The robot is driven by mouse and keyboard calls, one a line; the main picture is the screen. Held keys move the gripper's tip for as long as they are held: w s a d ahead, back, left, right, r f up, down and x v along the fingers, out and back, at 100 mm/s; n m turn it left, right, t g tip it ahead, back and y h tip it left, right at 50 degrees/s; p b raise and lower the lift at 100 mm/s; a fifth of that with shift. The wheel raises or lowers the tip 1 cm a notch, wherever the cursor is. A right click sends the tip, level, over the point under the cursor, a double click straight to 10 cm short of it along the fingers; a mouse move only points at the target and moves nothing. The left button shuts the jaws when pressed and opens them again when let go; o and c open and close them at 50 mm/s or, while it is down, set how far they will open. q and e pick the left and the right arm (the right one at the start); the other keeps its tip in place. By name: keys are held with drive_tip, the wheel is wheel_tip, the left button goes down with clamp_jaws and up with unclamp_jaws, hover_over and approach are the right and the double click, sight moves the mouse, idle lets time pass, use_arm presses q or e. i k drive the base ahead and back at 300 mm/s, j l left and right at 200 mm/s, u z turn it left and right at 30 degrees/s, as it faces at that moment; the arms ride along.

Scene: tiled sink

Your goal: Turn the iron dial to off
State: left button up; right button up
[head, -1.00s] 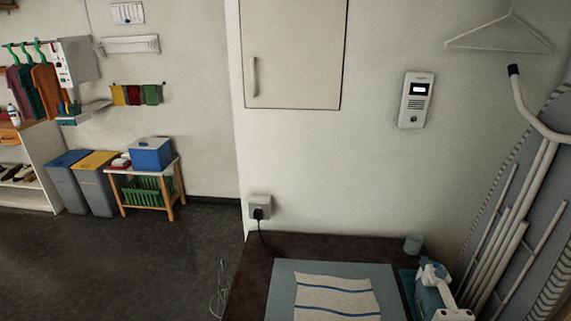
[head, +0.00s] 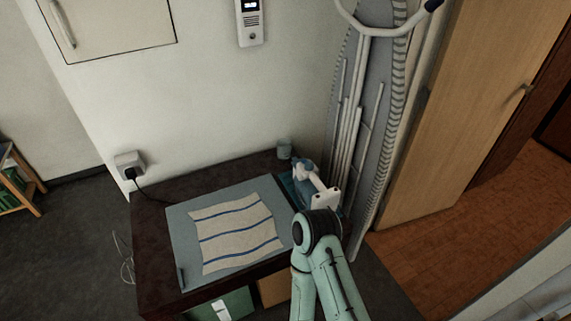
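A small pale blue and white shape (head: 303,170), which looks like the iron, is at the right end of the dark table, on a teal pad or stand (head: 291,188). Its dial is too small to make out. My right arm comes up from the bottom of the head view. Its white gripper end (head: 323,195) is right at the iron and overlaps it in the picture. The fingers are too small and too hidden to tell whether they are open or touching it. My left gripper is not in view.
A striped cloth (head: 236,232) lies on a grey-blue mat (head: 183,225) on the dark table (head: 150,235). A folded ironing board (head: 372,115) leans to the right. A plug and socket (head: 129,163) are on the wall at left.

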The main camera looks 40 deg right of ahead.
sight(309, 165)
drive_tip(key=z, duration=1.6)
drive_tip(key=u, duration=0.1)
